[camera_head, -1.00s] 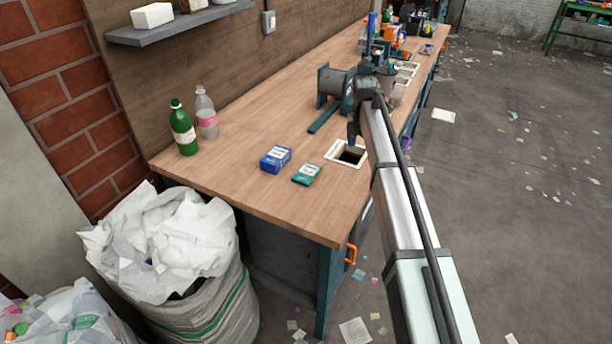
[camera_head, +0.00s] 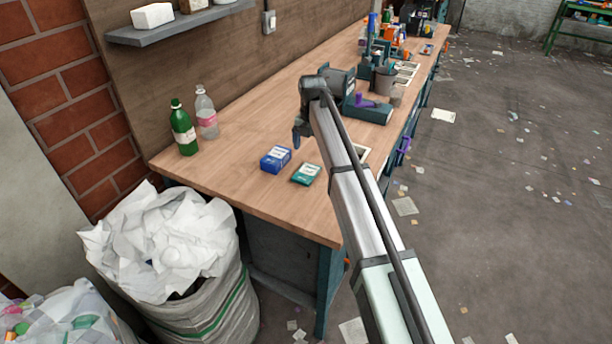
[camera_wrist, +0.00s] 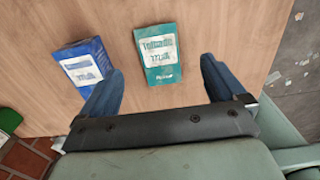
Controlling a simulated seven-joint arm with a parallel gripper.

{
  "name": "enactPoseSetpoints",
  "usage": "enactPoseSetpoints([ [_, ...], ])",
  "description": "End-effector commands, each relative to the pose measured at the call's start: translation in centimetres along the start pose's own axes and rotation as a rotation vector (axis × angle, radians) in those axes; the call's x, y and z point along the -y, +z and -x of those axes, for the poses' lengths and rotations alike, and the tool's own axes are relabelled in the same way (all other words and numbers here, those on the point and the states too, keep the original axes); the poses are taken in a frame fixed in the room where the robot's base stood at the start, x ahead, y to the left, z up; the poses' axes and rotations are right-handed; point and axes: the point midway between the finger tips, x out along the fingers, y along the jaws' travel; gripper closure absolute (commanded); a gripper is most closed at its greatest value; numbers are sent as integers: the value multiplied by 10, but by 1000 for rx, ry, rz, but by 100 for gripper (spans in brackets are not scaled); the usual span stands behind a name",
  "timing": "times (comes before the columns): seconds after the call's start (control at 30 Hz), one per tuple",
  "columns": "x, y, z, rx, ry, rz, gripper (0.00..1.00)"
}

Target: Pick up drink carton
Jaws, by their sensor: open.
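Two cartons lie on the wooden bench near its front end: a blue one (camera_head: 275,159) and a flatter teal one (camera_head: 306,174). My gripper (camera_head: 298,136) is above the bench, just beyond the cartons in the head view. In the wrist view its blue fingers (camera_wrist: 160,88) are wide apart and empty. The teal carton lies ahead between the finger lines; the blue carton is beside the left finger. Neither carton is held.
A green bottle (camera_head: 183,128) and a clear bottle with a pink label (camera_head: 206,113) stand at the bench's left. My arm partly covers a white-rimmed opening (camera_head: 361,151). Bare wood (camera_head: 250,112) surrounds the cartons.

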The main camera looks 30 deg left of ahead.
Motion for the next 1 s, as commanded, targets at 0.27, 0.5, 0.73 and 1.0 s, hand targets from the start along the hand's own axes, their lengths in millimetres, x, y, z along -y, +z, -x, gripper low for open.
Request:
enactPoseSetpoints([
  [0.27, 0, 0, -25, 0, 0, -1, 3],
  [0.5, -2, -4, -46, -1, -1, -1, 3],
  [0.73, -2, -4, -72, -1, -1, -1, 3],
  [1.0, -3, -4, -75, 0, 0, -1, 4],
])
